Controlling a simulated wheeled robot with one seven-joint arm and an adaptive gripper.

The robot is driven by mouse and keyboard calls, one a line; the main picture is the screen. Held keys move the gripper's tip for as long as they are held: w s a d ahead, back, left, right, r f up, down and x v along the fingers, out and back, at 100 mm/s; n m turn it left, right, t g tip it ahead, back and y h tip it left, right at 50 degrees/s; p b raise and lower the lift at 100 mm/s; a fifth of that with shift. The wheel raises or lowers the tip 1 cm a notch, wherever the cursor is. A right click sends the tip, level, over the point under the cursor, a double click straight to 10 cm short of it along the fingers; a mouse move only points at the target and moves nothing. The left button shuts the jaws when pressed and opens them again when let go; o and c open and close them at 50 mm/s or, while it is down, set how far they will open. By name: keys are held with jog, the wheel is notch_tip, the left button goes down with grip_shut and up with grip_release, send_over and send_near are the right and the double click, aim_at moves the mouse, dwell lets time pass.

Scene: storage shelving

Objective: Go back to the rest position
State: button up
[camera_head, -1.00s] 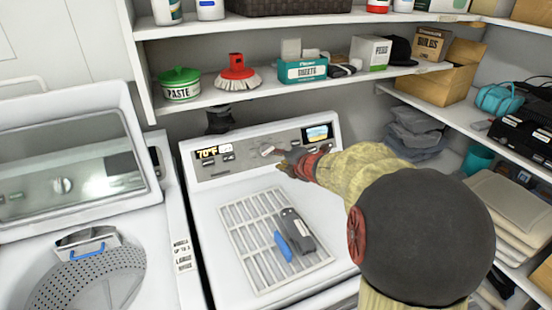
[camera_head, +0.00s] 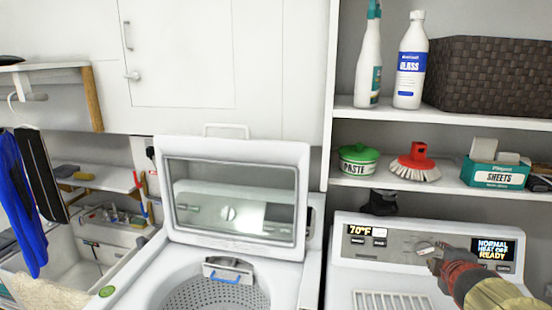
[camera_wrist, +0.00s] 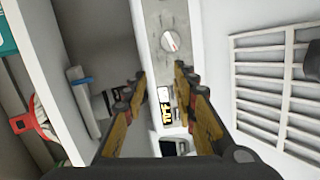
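My gripper (camera_head: 437,262) is at the lower right of the head view, in front of the dryer's control panel (camera_head: 365,255) and close to its round knob (camera_head: 424,248). In the wrist view my gripper (camera_wrist: 160,77) has its two fingers apart with nothing between them. The knob (camera_wrist: 170,41) shows beyond the fingertips, apart from them in that view. My forearm runs off the lower right edge of the head view. The panel's right display (camera_head: 492,249) reads "NORMAL HEAT OFF READY".
A washer with its lid (camera_head: 235,200) raised stands left of the dryer. Shelves above the dryer hold a paste tub (camera_head: 358,160), a red brush (camera_head: 414,165), a sheets box (camera_head: 494,172), bottles and a dark basket (camera_head: 490,75). A vented grille (camera_wrist: 270,85) lies on the dryer top.

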jog(key=s+a+f+m+g+y, duration=0.2)
jog(key=s+a+m, duration=0.4)
jog(key=s+a, duration=0.6)
jog(key=s+a+f+m+g+y, duration=0.3)
jog(key=s+a+m, duration=0.3)
jog(key=s+a, duration=0.6)
jog(key=shift+s+a+m+g, duration=0.3)
jog(key=shift+s+a+g, duration=0.1)
jog(key=shift+a, duration=0.3)
